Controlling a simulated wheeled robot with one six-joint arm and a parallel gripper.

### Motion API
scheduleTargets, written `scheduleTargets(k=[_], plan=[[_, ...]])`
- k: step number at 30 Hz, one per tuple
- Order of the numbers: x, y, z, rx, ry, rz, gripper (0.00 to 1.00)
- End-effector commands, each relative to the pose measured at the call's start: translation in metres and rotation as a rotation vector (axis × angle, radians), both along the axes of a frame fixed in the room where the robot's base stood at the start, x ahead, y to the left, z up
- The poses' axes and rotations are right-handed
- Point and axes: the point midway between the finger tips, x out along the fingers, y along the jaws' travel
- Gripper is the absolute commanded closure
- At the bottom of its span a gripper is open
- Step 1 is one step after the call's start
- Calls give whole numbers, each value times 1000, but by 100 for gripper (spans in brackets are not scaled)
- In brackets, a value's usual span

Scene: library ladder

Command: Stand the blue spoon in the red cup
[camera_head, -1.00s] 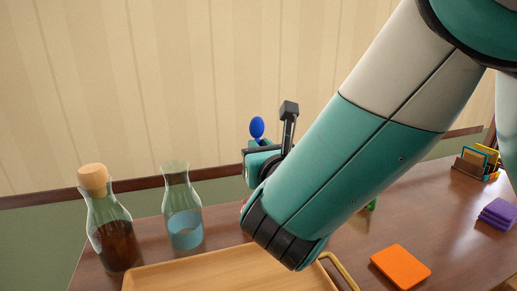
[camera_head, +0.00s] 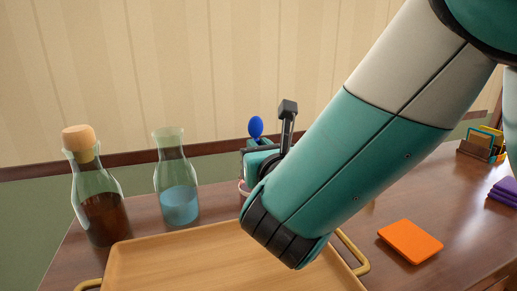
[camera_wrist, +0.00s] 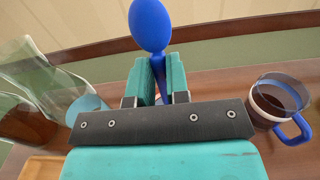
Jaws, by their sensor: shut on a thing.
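The blue spoon (camera_head: 256,127) stands upright, its bowl uppermost, in my gripper (camera_head: 260,146). In the wrist view the spoon's bowl (camera_wrist: 150,24) rises above the two teal fingers (camera_wrist: 158,84), which are shut on its handle. The handle's lower end is hidden. A small pale and reddish edge (camera_head: 243,187) shows just below my gripper in the head view; it may be part of the red cup, but my arm covers the rest. I cannot tell whether the spoon's end is inside it.
A corked bottle (camera_head: 100,205) and an open carafe with blue liquid (camera_head: 178,205) stand left of my gripper. A wooden tray (camera_head: 200,265) lies in front. A blue-handled mug (camera_wrist: 278,98) is right in the wrist view. An orange square (camera_head: 410,241) lies right.

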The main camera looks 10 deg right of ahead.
Motion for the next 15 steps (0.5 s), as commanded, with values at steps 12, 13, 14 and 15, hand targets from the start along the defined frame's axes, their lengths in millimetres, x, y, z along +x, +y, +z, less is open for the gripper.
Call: scheduleTargets(k=[12, 13, 14, 15], plan=[[0, 0, -39, 0, 0, 0, 100], [0, 0, -41, -1, 0, 0, 100], [0, 0, -43, -1, -1, 0, 100], [0, 0, -45, -1, -1, 0, 100]])
